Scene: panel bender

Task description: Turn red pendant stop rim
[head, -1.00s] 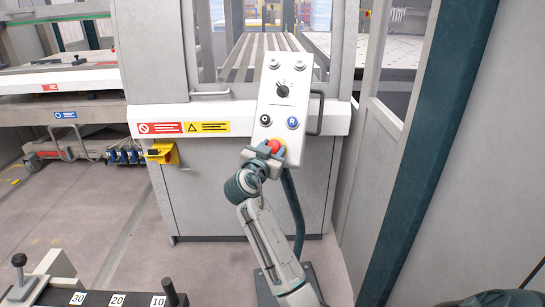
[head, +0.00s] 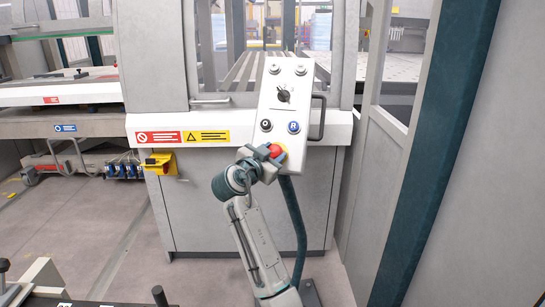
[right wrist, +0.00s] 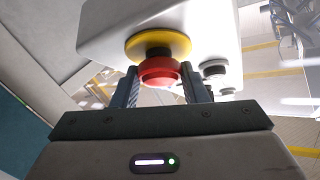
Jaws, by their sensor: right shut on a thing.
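The red stop button (head: 276,151) sits at the lower end of the white pendant panel (head: 284,110), on a yellow ring. In the right wrist view the red rim (right wrist: 160,70) lies between my fingers, with the yellow disc (right wrist: 157,46) behind it. My right gripper (head: 266,156) is shut on the red stop rim, one finger on each side of it. The gripper hides part of the button in the head view. My left gripper is not in view.
The pendant also bears a black rotary switch (head: 283,95), a blue R button (head: 293,127) and a black button (head: 266,125). A black handle (head: 318,118) is on its right side. A yellow box (head: 161,162) is on the machine front. A teal post (head: 435,150) stands at right.

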